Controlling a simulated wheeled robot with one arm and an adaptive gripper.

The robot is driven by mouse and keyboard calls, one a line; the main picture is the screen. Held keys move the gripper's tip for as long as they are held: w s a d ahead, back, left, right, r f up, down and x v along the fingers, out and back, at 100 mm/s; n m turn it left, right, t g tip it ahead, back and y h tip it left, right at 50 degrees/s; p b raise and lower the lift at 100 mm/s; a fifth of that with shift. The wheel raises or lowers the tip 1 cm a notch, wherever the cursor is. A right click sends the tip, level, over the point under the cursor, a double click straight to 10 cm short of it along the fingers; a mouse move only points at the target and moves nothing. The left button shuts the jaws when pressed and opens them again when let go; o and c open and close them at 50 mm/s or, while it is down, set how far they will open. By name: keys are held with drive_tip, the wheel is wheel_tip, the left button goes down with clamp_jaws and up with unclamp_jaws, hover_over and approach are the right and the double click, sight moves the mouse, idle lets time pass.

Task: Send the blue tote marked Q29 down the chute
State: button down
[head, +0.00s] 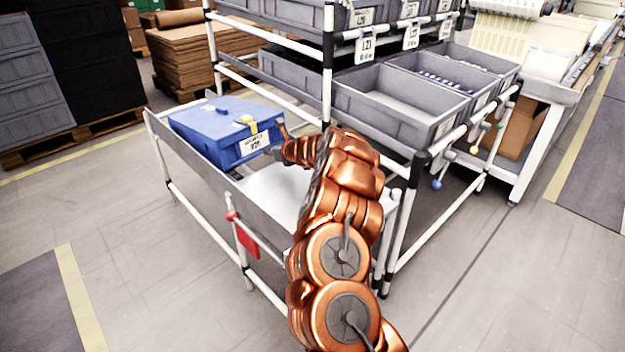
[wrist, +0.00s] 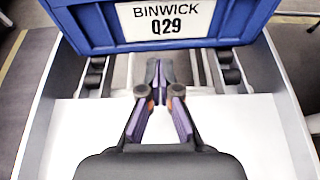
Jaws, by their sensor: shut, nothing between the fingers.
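The blue tote (head: 210,122) sits at the upper left end of a low chute (head: 190,152) with side walls. It is closed on top with a yellow piece on its near edge. In the wrist view the tote (wrist: 90,30) shows its front face and a white label (wrist: 166,20) reading BINWICK Q29. My gripper (wrist: 160,72) is shut and empty, its fingertips pointing at the tote just under the label. I cannot tell if they touch it.
Dark rollers (wrist: 95,75) show beneath the tote, with a bare white surface (wrist: 60,135) on my side. A red tag (head: 246,240) hangs on the frame. A rack with grey bins (head: 400,100) stands close to the right of my arm.

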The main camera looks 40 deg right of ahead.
drive_tip(key=shift+s, duration=0.65)
wheel_tip(320, 180, up, 7)
drive_tip(key=s+p, duration=0.1)
drive_tip(key=p, duration=0.4)
drive_tip(key=shift+d+p, duration=0.15)
drive_tip(key=shift+p, duration=0.15)
